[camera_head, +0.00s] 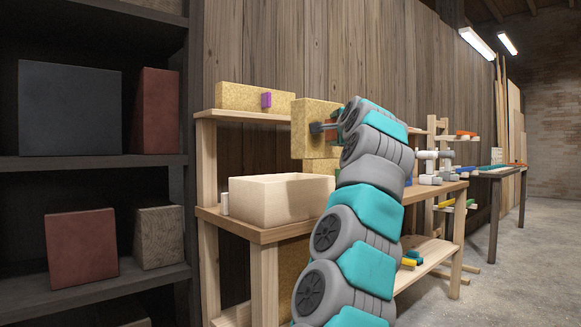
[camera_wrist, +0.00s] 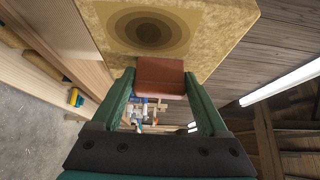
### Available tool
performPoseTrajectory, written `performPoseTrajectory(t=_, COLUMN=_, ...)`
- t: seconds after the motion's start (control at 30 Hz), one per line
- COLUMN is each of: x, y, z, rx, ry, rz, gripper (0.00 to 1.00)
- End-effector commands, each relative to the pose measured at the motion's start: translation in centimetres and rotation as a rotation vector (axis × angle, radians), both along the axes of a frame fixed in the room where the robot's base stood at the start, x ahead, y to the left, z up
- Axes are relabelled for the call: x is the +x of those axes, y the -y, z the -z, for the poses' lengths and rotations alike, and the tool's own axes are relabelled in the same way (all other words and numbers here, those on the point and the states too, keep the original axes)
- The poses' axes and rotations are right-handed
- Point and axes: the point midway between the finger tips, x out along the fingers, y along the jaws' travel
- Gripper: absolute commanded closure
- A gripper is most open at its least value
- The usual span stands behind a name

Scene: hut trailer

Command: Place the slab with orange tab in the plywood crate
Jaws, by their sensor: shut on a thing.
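The slab with orange tab (camera_head: 308,128) is a mottled yellow block, held upright at upper-shelf height, above and behind the crate's right end in the picture. In the wrist view the slab (camera_wrist: 225,28) shows dark concentric rings on its face. Its orange tab (camera_wrist: 160,76) sits between the two green fingers of my gripper (camera_wrist: 160,88), which is shut on it. In the head view my gripper (camera_head: 328,127) is partly hidden by my arm. The plywood crate (camera_head: 268,206) is a pale open box on the bench; its inside floor is hidden.
A yellow slab with a purple tab (camera_head: 266,100) lies on the upper shelf (camera_head: 247,116). Another yellow block (camera_head: 319,167) shows below the held slab. A small white cylinder (camera_head: 225,204) stands left of the crate. A dark shelf unit (camera_head: 95,163) with boxes is at left.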

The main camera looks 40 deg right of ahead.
Motion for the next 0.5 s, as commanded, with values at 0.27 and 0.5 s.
performPoseTrajectory(t=0.27, x=6.3, y=-3.2, z=0.6, rx=-0.002, ry=-0.004, rz=-0.002, gripper=0.82)
performPoseTrajectory(t=0.5, x=9.3, y=-4.6, z=1.0, rx=0.0, ry=-0.001, rz=0.0, gripper=0.82)
